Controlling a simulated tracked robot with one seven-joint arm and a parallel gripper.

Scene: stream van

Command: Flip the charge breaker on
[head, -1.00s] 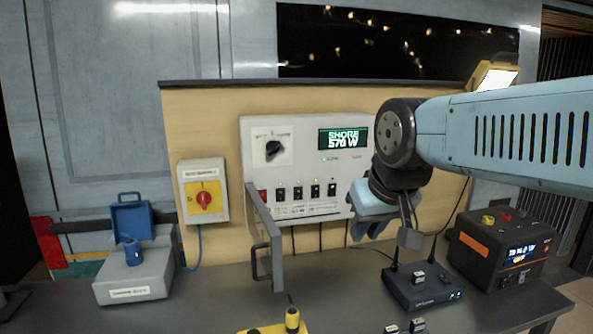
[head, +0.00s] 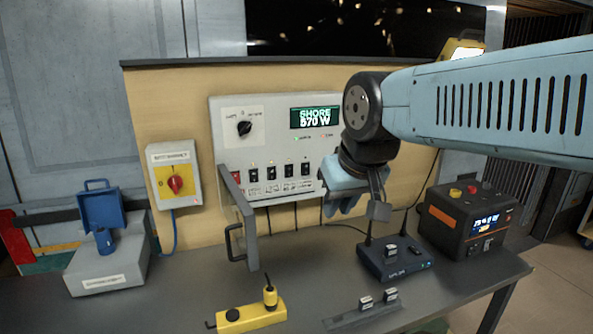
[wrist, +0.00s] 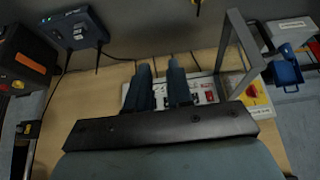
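The white control panel (head: 225,125) stands on the plywood backboard. It has a dial (head: 244,128), a screen reading SHORE 570 W, a red switch (head: 238,179) and a row of black breakers (head: 288,170). Their labels are too small to read, so I cannot tell which is the charge breaker. A grey hinged cover (head: 238,205) stands swung out at the panel's lower left. My gripper (head: 345,203) is at the panel's lower right corner, fingers apart and empty. In the wrist view, the gripper (wrist: 161,85) has a narrow gap between its fingers, which partly hide the panel (wrist: 205,87).
A yellow-and-red rotary switch box (head: 175,182) is left of the panel. A blue-lidded grey box (head: 110,265), yellow socket strip (head: 250,314), router (head: 395,262) and black power unit (head: 470,222) stand on the bench. The bench between cover and router looks clear.

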